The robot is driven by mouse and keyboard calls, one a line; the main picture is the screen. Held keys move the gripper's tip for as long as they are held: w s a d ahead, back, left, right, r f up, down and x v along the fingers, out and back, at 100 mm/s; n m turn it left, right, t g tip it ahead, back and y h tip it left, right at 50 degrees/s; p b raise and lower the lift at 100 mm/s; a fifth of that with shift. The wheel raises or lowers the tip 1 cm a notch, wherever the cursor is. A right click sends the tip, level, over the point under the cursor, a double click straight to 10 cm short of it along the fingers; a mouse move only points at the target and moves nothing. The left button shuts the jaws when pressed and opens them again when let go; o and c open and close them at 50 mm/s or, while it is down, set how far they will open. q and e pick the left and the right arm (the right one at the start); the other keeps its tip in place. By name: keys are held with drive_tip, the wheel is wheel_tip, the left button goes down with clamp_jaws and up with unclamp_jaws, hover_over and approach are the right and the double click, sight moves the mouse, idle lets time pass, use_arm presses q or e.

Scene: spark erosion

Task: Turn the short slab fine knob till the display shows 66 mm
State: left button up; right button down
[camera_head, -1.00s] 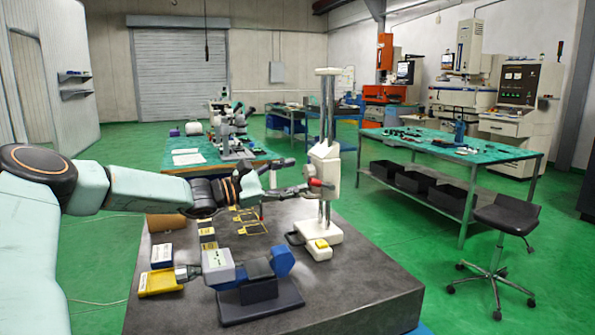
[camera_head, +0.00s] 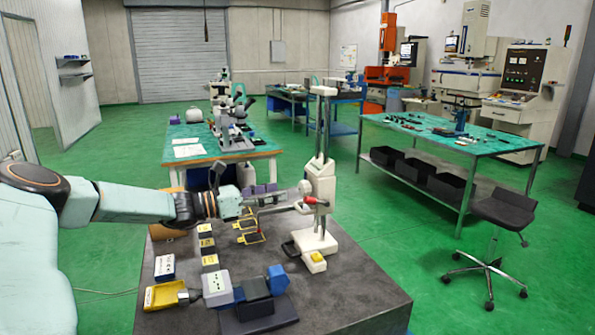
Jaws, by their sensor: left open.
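A white height gauge (camera_head: 319,185) with twin upright columns stands on the dark stone table. A small red-tipped knob (camera_head: 316,202) sticks out of its carriage. My left gripper (camera_head: 301,201) reaches in from the left with its fingertips beside the carriage, close to this knob. It is open, and contact with the gauge cannot be told. A yellow patch (camera_head: 316,257) shows on the gauge's white base. I cannot pick out the short slab fine knob for sure, and no display reading is legible. My right gripper is not in view.
The stone table (camera_head: 350,290) holds a blue and grey vise-like block (camera_head: 255,287), a yellow tray (camera_head: 162,296), small boxes (camera_head: 207,245) and yellow-framed pieces (camera_head: 248,238). A stool (camera_head: 500,215) and a green-topped workbench (camera_head: 400,124) stand to the right. The green floor between is clear.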

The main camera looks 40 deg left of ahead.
sight(301, 187)
use_arm(q)
drive_tip(key=n+b, duration=0.1)
drive_tip(key=w+d+n, duration=0.1)
drive_tip(key=n, duration=0.1)
drive_tip(key=shift+w+f+g+b, duration=0.2)
drive_tip(key=shift+g+b, duration=0.1)
drive_tip(key=shift+b, duration=0.1)
drive_tip(key=b+x, duration=0.2)
drive_tip(key=shift+w+d, duration=0.1)
drive_tip(key=shift+w, duration=0.15)
drive_tip(key=shift+w+d+r+b, duration=0.15)
drive_tip(key=shift+w+d+b, duration=0.1)
drive_tip(key=shift+w, duration=0.2)
drive_tip(key=shift+w+d+r+b, duration=0.1)
drive_tip(key=shift+w+d+b, duration=0.1)
drive_tip(key=shift+w, duration=0.25)
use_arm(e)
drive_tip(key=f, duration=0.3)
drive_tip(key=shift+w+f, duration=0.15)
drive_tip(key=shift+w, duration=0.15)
use_arm(q)
drive_tip(key=shift+c, duration=0.5)
